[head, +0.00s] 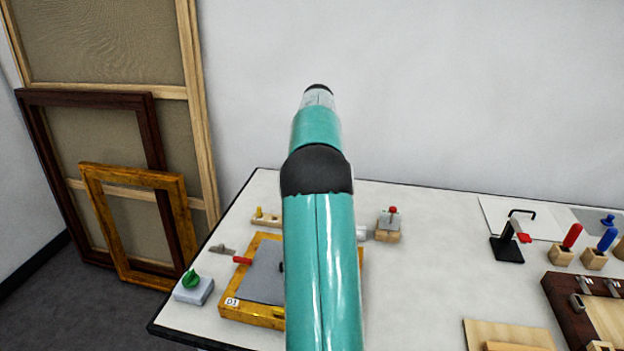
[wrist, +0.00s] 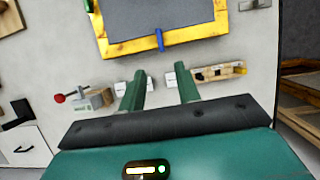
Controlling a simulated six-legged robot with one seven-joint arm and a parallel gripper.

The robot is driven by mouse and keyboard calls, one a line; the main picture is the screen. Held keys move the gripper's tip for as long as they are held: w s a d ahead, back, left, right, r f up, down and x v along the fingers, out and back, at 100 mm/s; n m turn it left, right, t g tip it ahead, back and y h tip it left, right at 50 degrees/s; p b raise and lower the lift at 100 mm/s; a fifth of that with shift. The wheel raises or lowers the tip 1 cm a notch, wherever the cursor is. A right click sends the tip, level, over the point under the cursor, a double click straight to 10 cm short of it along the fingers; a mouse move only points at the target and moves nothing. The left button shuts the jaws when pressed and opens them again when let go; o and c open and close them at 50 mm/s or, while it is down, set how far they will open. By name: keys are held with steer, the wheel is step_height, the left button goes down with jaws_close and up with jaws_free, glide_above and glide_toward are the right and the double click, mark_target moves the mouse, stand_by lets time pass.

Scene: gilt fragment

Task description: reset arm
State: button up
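My gripper (wrist: 160,92) shows in the wrist view with two green fingers standing apart and nothing between them. It is over the white table (head: 425,285). In the head view my teal arm reaches forward over the table and hides part of it; the gripper fingers cannot be made out there. A gilt frame (head: 246,312) with a grey panel lies on the table, partly behind my arm. The frame also shows in the wrist view (wrist: 187,36), beyond the fingertips, with a blue item at its edge.
A green-knobbed block (head: 195,290) and a red-handled tool (head: 240,260) sit near the frame. A red-knobbed block (head: 388,230), a black stand (head: 508,248) and several wooden holders are to the right. Large frames (head: 130,215) lean against the wall at left. The table's middle right is clear.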

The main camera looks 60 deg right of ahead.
stand_by(0.4)
steer(key=w+a+r+n+t+h, duration=0.1)
steer(key=w+a+r+n+h, duration=0.2)
steer(key=a, duration=0.9)
steer(key=a+r+n+t, duration=0.1)
steer(key=a+r+n, duration=0.35)
steer(key=a, duration=0.85)
steer(key=s+a+f+n+t, duration=0.1)
steer(key=s+a, duration=0.3)
steer(key=a, duration=0.3)
steer(key=s+a+f+n+t, duration=0.2)
steer(key=s+a, duration=0.2)
steer(key=a, duration=0.3)
steer(key=s+a+f+n+t+h, duration=0.1)
steer(key=s+a+n+t, duration=0.1)
steer(key=s+a, duration=0.3)
steer(key=a, duration=0.2)
steer(key=shift+a+f, duration=0.3)
steer(key=shift+a, duration=0.1)
